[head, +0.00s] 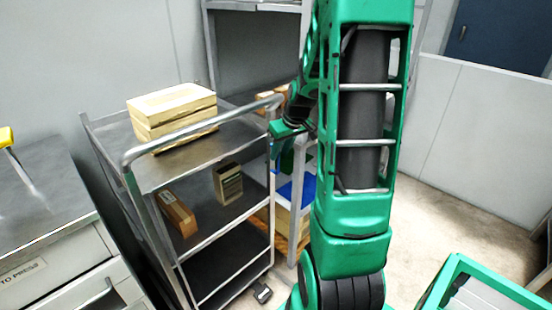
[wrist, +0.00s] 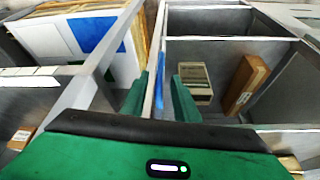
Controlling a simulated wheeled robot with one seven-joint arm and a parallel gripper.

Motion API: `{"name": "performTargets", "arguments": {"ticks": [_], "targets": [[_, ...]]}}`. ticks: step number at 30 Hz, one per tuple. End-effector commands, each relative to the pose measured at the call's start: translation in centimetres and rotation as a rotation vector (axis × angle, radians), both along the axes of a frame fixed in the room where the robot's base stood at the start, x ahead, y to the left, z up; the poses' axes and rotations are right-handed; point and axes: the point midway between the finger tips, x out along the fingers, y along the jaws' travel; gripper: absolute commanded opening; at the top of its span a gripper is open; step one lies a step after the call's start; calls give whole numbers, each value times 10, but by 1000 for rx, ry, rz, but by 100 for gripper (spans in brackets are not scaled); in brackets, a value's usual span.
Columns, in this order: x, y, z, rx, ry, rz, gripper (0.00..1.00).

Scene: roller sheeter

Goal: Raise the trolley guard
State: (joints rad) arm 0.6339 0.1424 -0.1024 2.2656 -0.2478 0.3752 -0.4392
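The trolley (head: 215,148) is a grey metal cart with several shelves, left of my arm in the head view. A raised tubular rail (head: 195,130) crosses its near side; I cannot tell for sure which bar is the guard. My gripper (head: 285,133) is at the trolley's right upper corner, partly hidden by my arm. In the wrist view the two green fingers of my gripper (wrist: 160,98) stand apart, with a thin metal bar (wrist: 154,75) of the frame running between them. I cannot tell whether they touch it.
A pale slatted crate (head: 172,112) stands on the trolley's top shelf. A brown box (head: 177,213) and a dark box (head: 228,184) lie below. A grey drawer cabinet (head: 50,255) is close on the left. A blue-topped crate (head: 296,192) stands right of the trolley. Open floor lies at right.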

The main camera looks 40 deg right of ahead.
Motion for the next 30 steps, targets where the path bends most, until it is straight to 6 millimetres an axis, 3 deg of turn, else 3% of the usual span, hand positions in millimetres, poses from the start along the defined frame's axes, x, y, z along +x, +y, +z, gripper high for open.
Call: {"name": "performTargets", "arguments": {"ticks": [6, 12, 30], "targets": [[-14, 2, 37, -2, -3, -1, 28], [-22, 4, 57, -2, -2, -1, 28], [-25, 4, 62, -1, 0, 0, 28]]}}
